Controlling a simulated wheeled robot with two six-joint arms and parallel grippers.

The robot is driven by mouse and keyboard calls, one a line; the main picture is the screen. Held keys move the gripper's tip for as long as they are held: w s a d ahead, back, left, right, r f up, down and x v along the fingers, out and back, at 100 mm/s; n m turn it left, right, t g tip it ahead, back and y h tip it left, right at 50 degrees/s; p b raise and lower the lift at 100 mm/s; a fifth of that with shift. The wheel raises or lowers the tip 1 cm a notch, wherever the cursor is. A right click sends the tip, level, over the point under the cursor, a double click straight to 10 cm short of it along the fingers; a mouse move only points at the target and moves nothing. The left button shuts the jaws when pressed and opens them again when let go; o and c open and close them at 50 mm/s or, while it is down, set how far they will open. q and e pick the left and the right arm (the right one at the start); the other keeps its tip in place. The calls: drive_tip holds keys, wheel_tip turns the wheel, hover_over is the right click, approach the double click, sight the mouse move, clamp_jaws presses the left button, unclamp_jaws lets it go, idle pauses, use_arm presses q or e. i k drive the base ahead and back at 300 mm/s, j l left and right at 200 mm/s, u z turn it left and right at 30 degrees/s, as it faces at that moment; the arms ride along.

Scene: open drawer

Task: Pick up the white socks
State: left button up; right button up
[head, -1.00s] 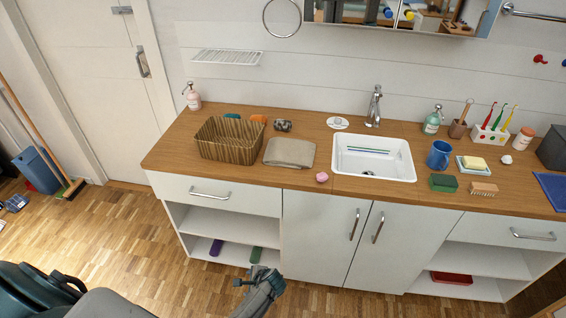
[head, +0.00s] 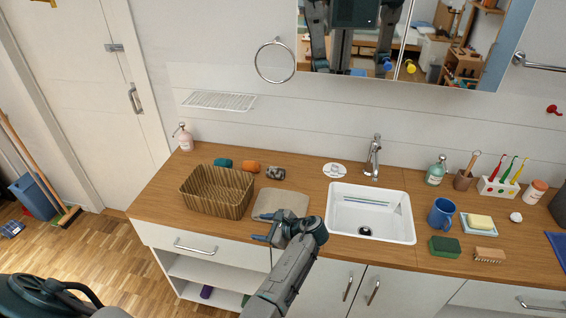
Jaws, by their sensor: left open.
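I cannot make out white socks for certain. A small white lump (head: 516,217) lies at the right of the counter, too small to identify. Rolled, sock-like bundles lie behind the wicker basket (head: 216,193): a teal one (head: 223,163), an orange one (head: 250,167) and a grey patterned one (head: 275,172). My left gripper (head: 266,236) is open and empty, over the counter's front edge by the folded grey-beige cloth (head: 280,202); it hides part of that cloth. My right gripper is not in view.
The wooden counter (head: 150,196) holds a white sink (head: 340,225) with a faucet (head: 374,160), a blue mug (head: 441,213), a green sponge (head: 444,247) and a brush (head: 489,255). A mirror cabinet (head: 470,50) hangs above. Open shelves (head: 215,272) are below the left drawer.

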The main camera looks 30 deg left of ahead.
sight(274, 172)
drive_tip(key=i, duration=1)
drive_tip(key=j, duration=0.75)
